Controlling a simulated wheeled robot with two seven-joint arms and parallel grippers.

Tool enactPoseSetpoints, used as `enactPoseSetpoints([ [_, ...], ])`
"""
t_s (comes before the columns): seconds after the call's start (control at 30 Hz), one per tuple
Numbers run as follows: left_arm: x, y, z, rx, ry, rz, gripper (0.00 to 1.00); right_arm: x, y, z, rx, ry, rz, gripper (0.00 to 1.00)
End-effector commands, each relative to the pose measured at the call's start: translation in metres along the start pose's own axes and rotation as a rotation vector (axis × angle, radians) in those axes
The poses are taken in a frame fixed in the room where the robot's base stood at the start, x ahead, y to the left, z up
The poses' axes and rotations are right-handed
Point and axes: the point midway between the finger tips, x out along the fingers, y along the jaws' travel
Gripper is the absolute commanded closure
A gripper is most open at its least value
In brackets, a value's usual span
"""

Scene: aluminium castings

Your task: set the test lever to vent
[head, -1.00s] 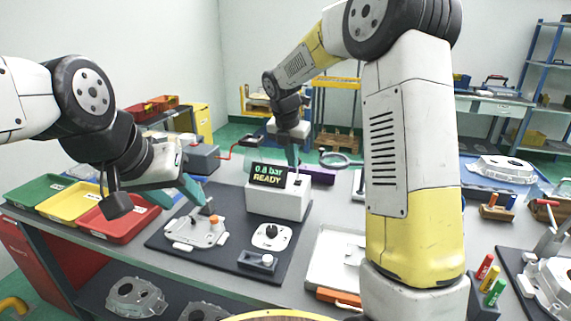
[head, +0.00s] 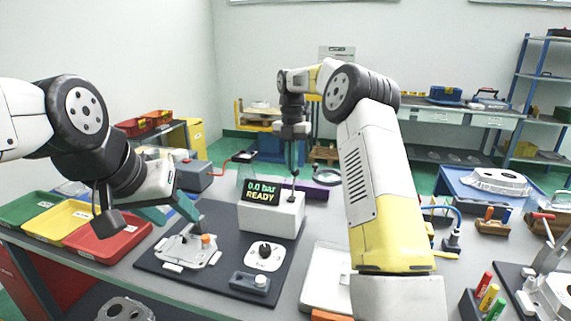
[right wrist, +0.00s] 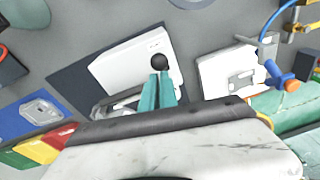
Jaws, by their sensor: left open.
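The white test unit (head: 270,217) stands on the dark mat, and its display (head: 262,192) reads "0.0 bar READY". A thin lever with a dark knob (head: 294,173) rises from its top. The knob (right wrist: 160,62) shows just beyond the fingertips in the right wrist view; I cannot tell if they touch. My right gripper (right wrist: 160,76) has its teal fingers together with nothing visible between them. It is above the unit in the head view (head: 292,163). My left gripper (head: 182,216) is open and empty, above and behind the casting (head: 184,254).
Green, yellow and red trays (head: 108,240) stand at the left. A pale tray (head: 327,272) lies right of the mat, partly behind my right arm.

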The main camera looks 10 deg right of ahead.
Motion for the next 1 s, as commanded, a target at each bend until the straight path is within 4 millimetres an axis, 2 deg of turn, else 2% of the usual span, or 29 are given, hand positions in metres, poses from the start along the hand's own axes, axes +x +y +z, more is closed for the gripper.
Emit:
enactPoseSetpoints([
  [0.03,0.000,0.000,0.000,0.000,0.000,0.000,0.54,0.001,-0.002,0.007,0.007,-0.014,0.001,1.00],
  [0.1,0.000,0.000,0.000,0.000,0.000,0.000,0.54,0.001,-0.003,0.009,0.009,-0.016,0.001,1.00],
  [0.6,0.000,0.000,0.000,0.000,0.000,0.000,0.54,-0.002,-0.005,0.012,0.016,-0.022,0.000,1.00],
  [0.73,0.000,0.000,0.000,0.000,0.000,0.000,0.54,-0.017,-0.004,0.011,0.015,-0.021,0.001,1.00],
  [1.0,0.000,0.000,0.000,0.000,0.000,0.000,0.54,-0.060,-0.001,0.004,0.006,-0.008,0.000,1.00],
])
